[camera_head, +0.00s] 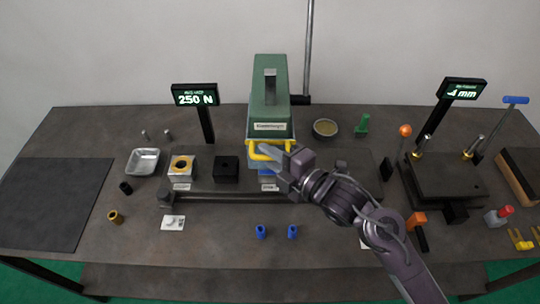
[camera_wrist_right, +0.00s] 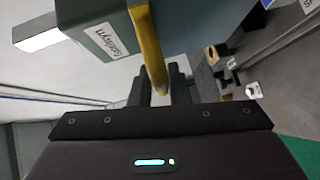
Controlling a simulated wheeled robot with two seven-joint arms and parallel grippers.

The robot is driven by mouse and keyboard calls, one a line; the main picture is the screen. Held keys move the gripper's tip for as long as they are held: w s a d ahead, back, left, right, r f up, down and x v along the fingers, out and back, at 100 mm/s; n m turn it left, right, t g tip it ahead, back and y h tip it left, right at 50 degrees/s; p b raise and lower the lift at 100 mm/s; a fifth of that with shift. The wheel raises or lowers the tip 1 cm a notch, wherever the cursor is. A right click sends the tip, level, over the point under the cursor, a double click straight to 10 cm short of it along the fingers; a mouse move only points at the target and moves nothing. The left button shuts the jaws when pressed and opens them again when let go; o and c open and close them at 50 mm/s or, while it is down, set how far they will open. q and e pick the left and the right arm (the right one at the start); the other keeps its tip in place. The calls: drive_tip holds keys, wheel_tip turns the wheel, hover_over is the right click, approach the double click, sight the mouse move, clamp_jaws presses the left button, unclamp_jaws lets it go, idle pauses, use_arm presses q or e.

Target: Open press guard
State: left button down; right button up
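The green press (camera_head: 271,105) stands at the back middle of the table. Its yellow guard (camera_head: 256,150) is a bar frame low on the press front, above a blue part. My right gripper (camera_head: 275,155) reaches in from the lower right, with its fingertips at the guard's right side. In the right wrist view, the yellow guard bar (camera_wrist_right: 148,45) runs down between my two dark fingers (camera_wrist_right: 158,88). I cannot tell whether they are clamped on it or just around it. My left gripper is not in view.
A display reading 250 N (camera_head: 195,97) stands left of the press, and a mm display (camera_head: 462,90) at the right. A dark rail (camera_head: 225,197) crosses in front of the press. Two blue pegs (camera_head: 261,231) stand near the front.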

drive_tip(key=o, duration=0.3)
drive_tip(key=shift+s+f, duration=0.1)
drive_tip(key=shift+s+d, duration=0.2)
drive_tip(key=shift+d, duration=0.1)
drive_tip(key=b+v, duration=0.3)
drive_tip(key=v, duration=0.4)
